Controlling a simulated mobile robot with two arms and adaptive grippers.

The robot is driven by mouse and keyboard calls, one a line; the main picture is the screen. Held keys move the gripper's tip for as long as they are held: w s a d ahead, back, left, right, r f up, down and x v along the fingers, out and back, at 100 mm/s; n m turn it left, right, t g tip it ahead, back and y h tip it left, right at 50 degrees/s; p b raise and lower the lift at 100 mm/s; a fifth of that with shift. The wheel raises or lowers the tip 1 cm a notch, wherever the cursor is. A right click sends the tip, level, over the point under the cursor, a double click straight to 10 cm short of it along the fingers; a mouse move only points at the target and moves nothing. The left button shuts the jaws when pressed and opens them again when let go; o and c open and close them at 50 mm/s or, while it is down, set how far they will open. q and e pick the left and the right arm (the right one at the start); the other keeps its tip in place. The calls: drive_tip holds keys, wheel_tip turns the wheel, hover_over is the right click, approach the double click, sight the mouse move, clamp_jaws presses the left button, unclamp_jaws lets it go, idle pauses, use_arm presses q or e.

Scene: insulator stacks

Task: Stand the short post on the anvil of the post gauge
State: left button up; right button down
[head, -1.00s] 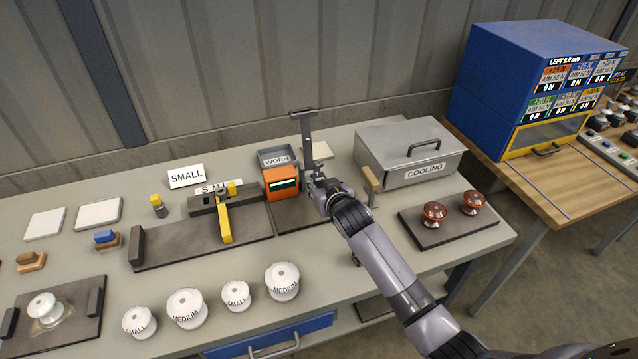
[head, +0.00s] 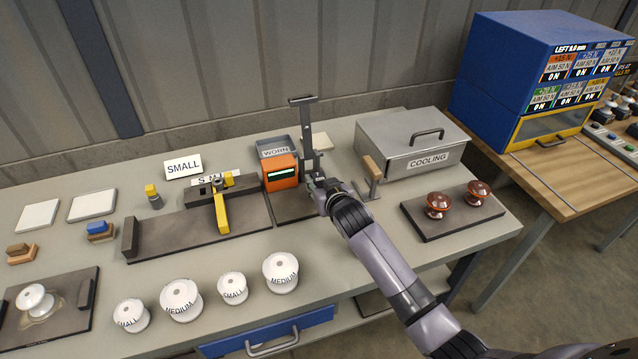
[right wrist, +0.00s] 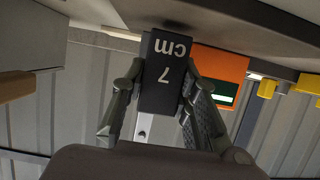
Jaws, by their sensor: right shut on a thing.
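My right gripper (right wrist: 162,95) is shut on the short post (right wrist: 165,72), a dark block marked "7 cm", which shows upside down in the right wrist view. In the head view the right gripper (head: 317,185) is at the post gauge, just right of its orange readout box (head: 281,172), in front of the grey upright (head: 306,135) with its crossbar on top. The post's end is close to the gauge's dark base (head: 288,210); I cannot tell whether it touches. The anvil is hidden by the gripper. My left gripper is not in view.
A cooling box (head: 408,145) and a wooden-topped handle (head: 372,172) stand close on the right. A dark plate (head: 455,220) with two brown insulators lies farther right. A dark fixture with a yellow lever (head: 221,212) is on the left. Several white insulators (head: 181,300) stand in front.

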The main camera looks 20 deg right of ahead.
sight(319, 177)
drive_tip(key=shift+f, duration=0.45)
drive_tip(key=c, duration=1.2)
unclamp_jaws()
wheel_tip(319, 177, up, 10)
